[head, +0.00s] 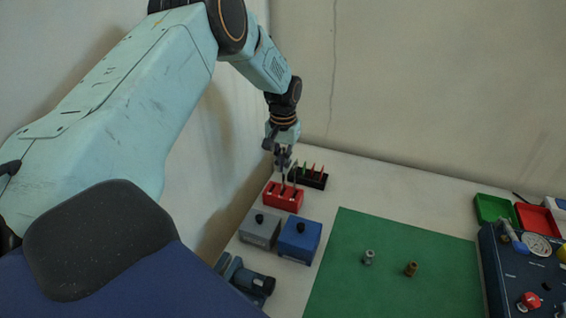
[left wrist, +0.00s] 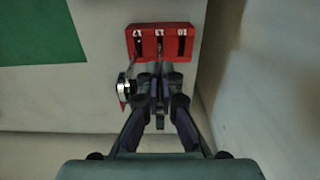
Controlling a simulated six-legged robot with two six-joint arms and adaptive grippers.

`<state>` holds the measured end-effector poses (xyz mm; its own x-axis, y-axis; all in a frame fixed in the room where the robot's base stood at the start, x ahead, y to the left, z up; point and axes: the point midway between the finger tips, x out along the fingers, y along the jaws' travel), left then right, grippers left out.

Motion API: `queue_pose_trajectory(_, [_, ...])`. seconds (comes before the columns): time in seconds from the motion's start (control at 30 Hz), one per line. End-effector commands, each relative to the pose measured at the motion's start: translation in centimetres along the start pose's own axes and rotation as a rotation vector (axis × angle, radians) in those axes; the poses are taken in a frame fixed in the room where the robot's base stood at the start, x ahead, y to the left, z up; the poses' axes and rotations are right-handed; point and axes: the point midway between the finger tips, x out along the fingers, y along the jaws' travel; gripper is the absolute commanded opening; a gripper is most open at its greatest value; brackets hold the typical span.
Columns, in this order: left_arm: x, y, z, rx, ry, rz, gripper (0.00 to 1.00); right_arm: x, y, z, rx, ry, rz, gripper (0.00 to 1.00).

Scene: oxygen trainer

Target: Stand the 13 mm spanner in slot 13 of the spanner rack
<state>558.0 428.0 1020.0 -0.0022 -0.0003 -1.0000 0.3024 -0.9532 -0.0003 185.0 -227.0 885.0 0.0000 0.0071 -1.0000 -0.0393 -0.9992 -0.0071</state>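The red spanner rack (head: 283,203) stands at the back left of the bench. In the left wrist view the rack (left wrist: 147,33) shows slots marked 17, 13 and 10. My left gripper (head: 283,166) is directly above it, pointing down. Its fingers (left wrist: 160,88) look closed around the thin grey 13 mm spanner (left wrist: 159,63), whose lower end reaches the middle slot, 13. How deep it sits is unclear. Slot 10 looks empty. My right gripper is out of view.
A black stand (head: 318,181) with red and green items is just behind the rack. Grey (head: 260,232) and blue (head: 300,243) boxes with black knobs stand in front. The green mat (head: 400,240) holds two small fittings. Red and green trays (head: 535,217) are at right.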

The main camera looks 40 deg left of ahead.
Motion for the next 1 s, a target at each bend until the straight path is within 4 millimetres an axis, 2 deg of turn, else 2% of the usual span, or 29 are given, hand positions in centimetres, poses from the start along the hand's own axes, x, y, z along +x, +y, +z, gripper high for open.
queue_pose_trajectory(1.0, [2.1, 0.0, 0.0, 0.0, 0.001, 0.0, 0.0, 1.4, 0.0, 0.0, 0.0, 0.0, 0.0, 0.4])
